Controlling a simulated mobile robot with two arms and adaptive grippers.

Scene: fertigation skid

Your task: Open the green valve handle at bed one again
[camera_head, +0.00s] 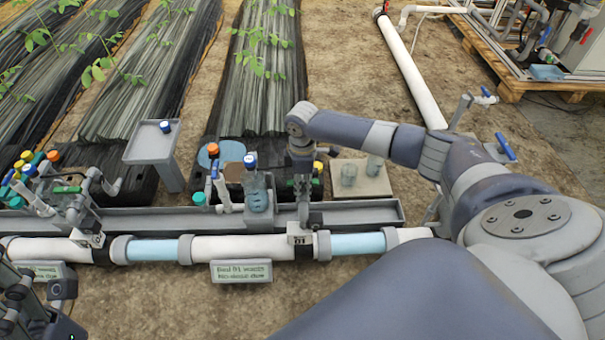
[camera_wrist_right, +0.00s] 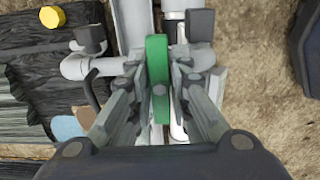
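The green valve handle (camera_wrist_right: 157,70) stands between the two fingers of my right gripper (camera_wrist_right: 158,85) in the right wrist view. It runs lengthwise up that picture. The fingers are close on both sides of it; I cannot tell whether they touch it. In the head view my right gripper (camera_head: 303,195) points down over the pipe, just right of the sign (camera_head: 241,271) that seems to read "Bed 01", and hides this handle. Another green handle (camera_head: 67,189) is at the left. Part of my left gripper (camera_head: 38,290) shows at the lower left; its fingers are unclear.
A grey trough (camera_head: 360,213) runs behind the white and blue pipe (camera_head: 155,250). A clear container (camera_head: 257,195) and bottles with coloured caps stand close left of my right gripper. A square board (camera_head: 362,185) with small beakers lies to its right. Bare soil is in front.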

